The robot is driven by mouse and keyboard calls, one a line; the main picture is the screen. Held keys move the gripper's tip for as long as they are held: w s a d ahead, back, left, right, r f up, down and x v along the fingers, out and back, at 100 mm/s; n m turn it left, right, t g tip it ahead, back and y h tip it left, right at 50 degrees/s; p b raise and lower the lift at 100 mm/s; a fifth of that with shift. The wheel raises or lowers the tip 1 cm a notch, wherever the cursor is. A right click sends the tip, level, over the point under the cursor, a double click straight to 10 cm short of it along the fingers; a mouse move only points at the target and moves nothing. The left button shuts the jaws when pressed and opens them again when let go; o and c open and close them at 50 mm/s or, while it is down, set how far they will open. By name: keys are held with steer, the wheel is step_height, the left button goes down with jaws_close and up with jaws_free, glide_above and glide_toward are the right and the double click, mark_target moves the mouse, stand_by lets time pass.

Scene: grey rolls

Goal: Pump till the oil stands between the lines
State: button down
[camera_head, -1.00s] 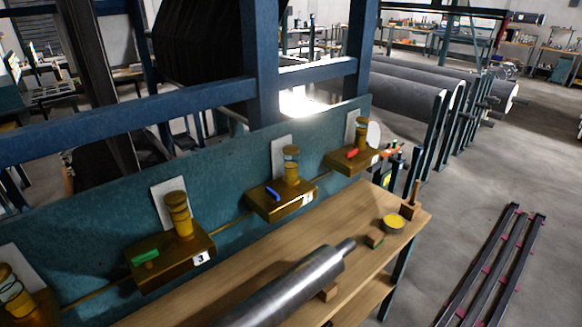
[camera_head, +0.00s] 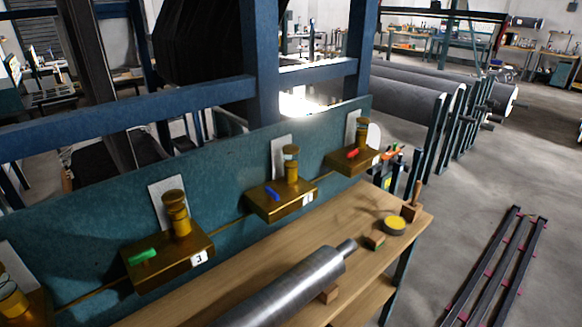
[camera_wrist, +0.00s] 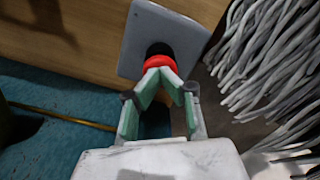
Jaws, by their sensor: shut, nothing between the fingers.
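Brass oilers with sight glasses stand along the teal panel (camera_head: 90,245). The one tagged 3 (camera_head: 176,212) has a green lever (camera_head: 142,256); the middle one (camera_head: 291,165) has a blue lever (camera_head: 272,193); the far one (camera_head: 362,132) has a red lever (camera_head: 352,153). Amber shows in the glasses; level and lines are too small to read. In the wrist view, my gripper (camera_wrist: 158,76) is shut and empty, its fingertips at a round red part (camera_wrist: 160,63) with a black centre on a grey plate (camera_wrist: 145,28). Whether they touch is unclear. My gripper is not made out in the head view.
A wooden bench (camera_head: 225,280) carries a steel roller (camera_head: 295,285), small wooden blocks and a yellow-topped tin (camera_head: 395,223). Blue frame beams (camera_head: 120,120) stand behind the panel. In the wrist view, grey strands (camera_wrist: 270,60) hang close at right.

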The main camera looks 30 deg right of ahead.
steer(key=shift+f, duration=0.4)
steer(key=shift+r, duration=0.15)
step_height(320, 180, up, 9)
steer(key=p, duration=0.3)
steer(key=shift+f, duration=0.2)
stand_by(0.5)
stand_by(0.8)
